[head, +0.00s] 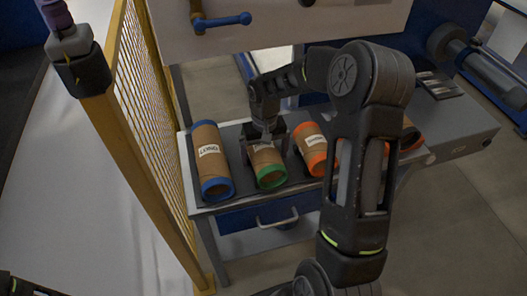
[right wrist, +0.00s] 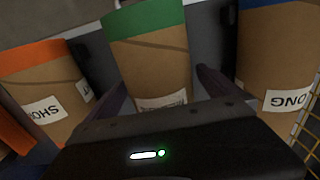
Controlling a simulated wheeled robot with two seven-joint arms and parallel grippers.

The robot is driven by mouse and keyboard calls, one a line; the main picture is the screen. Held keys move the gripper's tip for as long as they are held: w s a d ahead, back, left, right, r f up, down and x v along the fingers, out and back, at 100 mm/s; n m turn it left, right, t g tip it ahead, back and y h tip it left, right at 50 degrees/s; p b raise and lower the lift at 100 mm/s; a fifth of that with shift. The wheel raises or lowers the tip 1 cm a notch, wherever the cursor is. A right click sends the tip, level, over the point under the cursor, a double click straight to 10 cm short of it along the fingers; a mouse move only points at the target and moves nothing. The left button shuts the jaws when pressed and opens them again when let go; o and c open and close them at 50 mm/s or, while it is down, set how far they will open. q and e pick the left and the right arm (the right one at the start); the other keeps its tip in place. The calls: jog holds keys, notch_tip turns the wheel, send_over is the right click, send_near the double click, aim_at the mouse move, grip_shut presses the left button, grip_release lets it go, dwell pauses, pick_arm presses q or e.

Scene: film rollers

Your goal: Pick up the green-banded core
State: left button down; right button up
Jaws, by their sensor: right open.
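The green-banded core (head: 267,163) is a brown cardboard tube with a green band at its near end and a white label, lying on the dark top of a small table. My right gripper (head: 265,133) is above its far part, pointing down. In the right wrist view, the core (right wrist: 150,65) lies between the two spread fingers of the open gripper (right wrist: 163,88), with its label partly hidden by the gripper body. Contact is not visible.
A longer blue-banded core (head: 208,158) lies left of the green one, and an orange-banded core (head: 313,148) lies to its right. My right forearm hides part of the table's right side. A yellow mesh fence (head: 140,95) stands close on the left.

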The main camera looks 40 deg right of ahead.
jog(key=shift+c, duration=0.3)
jog(key=c, duration=1.7)
notch_tip(320, 180, up, 10)
jog(key=shift+r+b, duration=0.1)
jog(key=shift+b, duration=0.7)
